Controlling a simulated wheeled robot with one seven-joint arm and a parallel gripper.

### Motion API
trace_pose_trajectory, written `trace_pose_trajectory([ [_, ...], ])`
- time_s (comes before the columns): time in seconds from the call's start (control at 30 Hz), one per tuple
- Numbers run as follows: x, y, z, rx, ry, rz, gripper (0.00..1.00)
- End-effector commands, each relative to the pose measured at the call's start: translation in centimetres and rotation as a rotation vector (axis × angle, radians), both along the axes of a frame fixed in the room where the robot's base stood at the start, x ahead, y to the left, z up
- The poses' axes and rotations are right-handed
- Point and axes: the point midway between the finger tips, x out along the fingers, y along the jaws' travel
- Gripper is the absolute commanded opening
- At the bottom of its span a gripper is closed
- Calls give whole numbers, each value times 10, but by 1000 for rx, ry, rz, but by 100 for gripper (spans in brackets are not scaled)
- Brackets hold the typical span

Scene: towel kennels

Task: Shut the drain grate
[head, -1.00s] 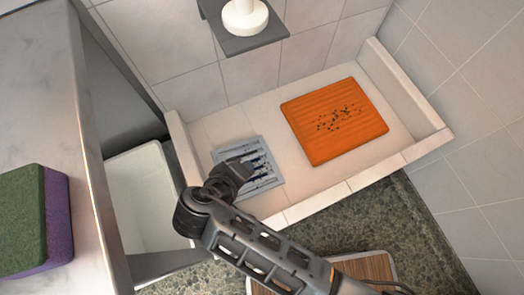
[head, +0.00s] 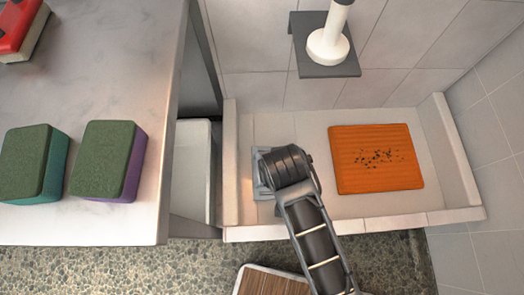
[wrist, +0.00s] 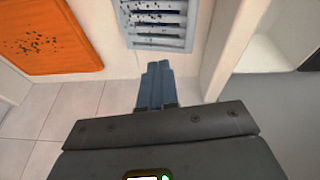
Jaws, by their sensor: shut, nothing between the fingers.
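The drain grate (wrist: 157,20) is a pale blue-grey frame with slats and dark gaps between them, set in the floor of the white tiled basin (head: 330,123). Dark specks lie on it. In the head view my arm covers most of the grate (head: 260,178), and only its left part shows. My gripper (wrist: 158,68) is shut and empty. In the wrist view its fingertips point towards the grate and appear just short of its near edge. I cannot tell whether they touch anything. In the head view the fingertips are hidden behind my wrist.
An orange ribbed mat (head: 375,170) with dark specks lies right of the grate. The basin has raised walls. A grey shelf (head: 330,62) holds a white object (head: 328,45) above. A counter with sponges (head: 105,158) stands left, and a wooden board (head: 270,283) lies below.

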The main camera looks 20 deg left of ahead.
Motion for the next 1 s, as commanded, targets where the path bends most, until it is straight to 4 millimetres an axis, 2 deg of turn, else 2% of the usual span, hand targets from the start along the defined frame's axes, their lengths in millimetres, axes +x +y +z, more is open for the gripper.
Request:
trace_pose_trajectory([
  [0.03,3,5,10,61,19,-19,0],
  [0.17,6,14,17,165,54,-51,0],
  [0.33,9,20,11,197,64,-59,0],
  [0.47,13,23,-8,193,65,-58,0],
  [0.87,32,41,-81,192,64,-58,0],
  [1.0,28,48,-99,192,64,-58,0],
])
